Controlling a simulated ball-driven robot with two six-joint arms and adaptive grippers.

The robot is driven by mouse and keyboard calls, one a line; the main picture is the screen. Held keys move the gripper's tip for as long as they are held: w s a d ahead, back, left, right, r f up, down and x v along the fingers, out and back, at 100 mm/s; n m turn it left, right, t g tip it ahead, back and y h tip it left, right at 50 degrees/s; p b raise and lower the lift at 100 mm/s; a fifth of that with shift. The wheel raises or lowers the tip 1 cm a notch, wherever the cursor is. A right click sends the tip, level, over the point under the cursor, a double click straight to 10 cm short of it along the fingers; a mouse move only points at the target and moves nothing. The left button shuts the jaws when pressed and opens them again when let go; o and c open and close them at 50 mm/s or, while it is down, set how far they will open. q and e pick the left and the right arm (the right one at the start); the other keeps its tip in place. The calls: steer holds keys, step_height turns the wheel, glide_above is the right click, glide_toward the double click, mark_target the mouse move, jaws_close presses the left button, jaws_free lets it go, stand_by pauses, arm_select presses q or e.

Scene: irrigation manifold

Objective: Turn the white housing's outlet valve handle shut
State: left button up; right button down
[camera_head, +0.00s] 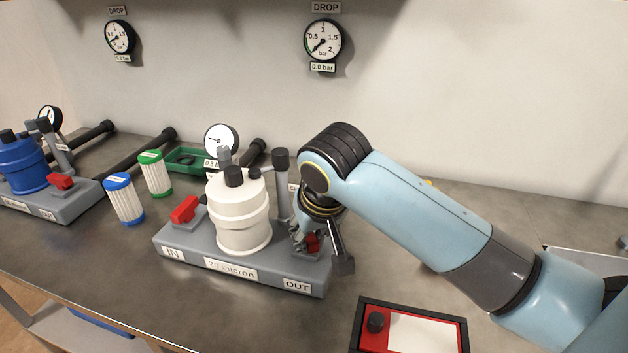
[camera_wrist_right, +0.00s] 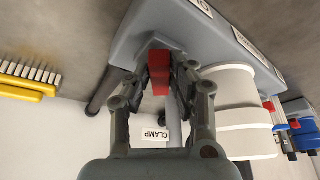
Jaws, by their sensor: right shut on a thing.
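The white housing (camera_head: 240,212) stands upright on a grey base (camera_head: 215,258) labelled IN at the left and OUT at the right; it also shows in the wrist view (camera_wrist_right: 232,110). Its red outlet valve handle (camera_head: 312,243) is at the OUT end, partly hidden by my right gripper (camera_head: 323,248). In the wrist view the red handle (camera_wrist_right: 159,72) sits between the two fingers of the right gripper (camera_wrist_right: 163,62), which is shut on it. The red inlet handle (camera_head: 185,209) is at the IN end. My left gripper is not in view.
A blue housing (camera_head: 22,168) stands far left. Blue-capped (camera_head: 124,200) and green-capped (camera_head: 155,175) cartridges stand between the housings, before a green tray (camera_head: 190,160). A red-and-black box (camera_head: 362,325) is at front right. A yellow brush (camera_wrist_right: 25,82) lies nearby. Wall gauges (camera_head: 324,40) hang behind.

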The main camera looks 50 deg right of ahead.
steer(key=m+p, duration=0.2)
steer(key=p, duration=0.1)
steer(key=m+h+p, duration=0.1)
steer(key=p, duration=0.1)
steer(key=shift+w+a+r+m+g, duration=0.15)
steer(key=shift+a+r+m+g, duration=0.15)
steer(key=shift+m+g, duration=0.1)
steer(key=shift+w+a+f+m+g+h+p, duration=0.15)
steer(key=shift+m+g+h+p, duration=0.15)
steer(key=shift+m+p, duration=0.5)
steer(key=shift+w+f+m+g+h+p, duration=0.1)
steer(key=shift+f+m+g+h+p, duration=0.15)
steer(key=shift+m+p, duration=0.55)
steer(key=shift+m, duration=0.3)
steer(key=c, duration=1.2)
jaws_free()
steer(key=shift+r, duration=0.1)
steer(key=v, duration=1.2)
